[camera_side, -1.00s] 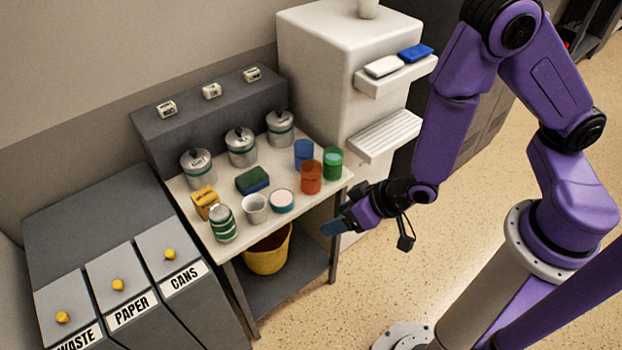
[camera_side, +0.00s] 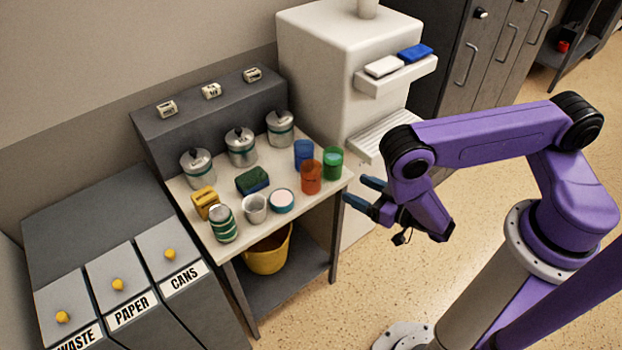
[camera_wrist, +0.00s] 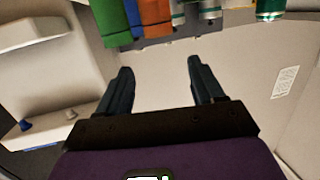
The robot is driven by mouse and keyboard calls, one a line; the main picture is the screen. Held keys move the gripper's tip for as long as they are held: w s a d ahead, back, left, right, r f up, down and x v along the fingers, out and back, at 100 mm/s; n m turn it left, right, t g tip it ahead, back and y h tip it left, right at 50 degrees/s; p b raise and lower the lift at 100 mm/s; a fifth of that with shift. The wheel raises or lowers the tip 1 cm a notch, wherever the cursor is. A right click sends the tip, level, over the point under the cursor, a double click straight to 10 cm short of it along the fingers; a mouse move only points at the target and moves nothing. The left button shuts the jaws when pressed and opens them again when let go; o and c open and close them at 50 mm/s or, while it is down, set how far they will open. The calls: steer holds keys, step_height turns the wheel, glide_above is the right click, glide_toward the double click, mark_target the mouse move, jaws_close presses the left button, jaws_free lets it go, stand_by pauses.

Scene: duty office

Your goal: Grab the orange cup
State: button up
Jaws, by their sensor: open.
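The orange cup (camera_side: 311,178) stands upright at the right front of the small table, beside a green cup (camera_side: 332,163) and in front of a blue cup (camera_side: 304,152). My gripper (camera_side: 358,192) is open and empty, just off the table's right edge, apart from the cup, with its fingers toward the table. In the wrist view the orange cup (camera_wrist: 155,16) is at the top edge, partly cut off, above the gap between my open fingers (camera_wrist: 160,68). The blue cup (camera_wrist: 133,17) and green cup (camera_wrist: 109,20) are left of it there.
The table (camera_side: 185,185) also holds a white-and-teal round container (camera_side: 282,201), a grey cup (camera_side: 255,209), a striped can (camera_side: 223,225), a sponge (camera_side: 252,181) and metal canisters (camera_side: 241,148). A white dispenser (camera_side: 330,70) with shelves stands behind. A yellow bucket (camera_side: 267,255) sits below.

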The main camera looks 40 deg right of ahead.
glide_toward(304, 164)
steer(key=x, duration=0.2)
steer(key=shift+x, duration=2.7)
steer(key=shift+a, duration=0.1)
steer(key=c, duration=0.6)
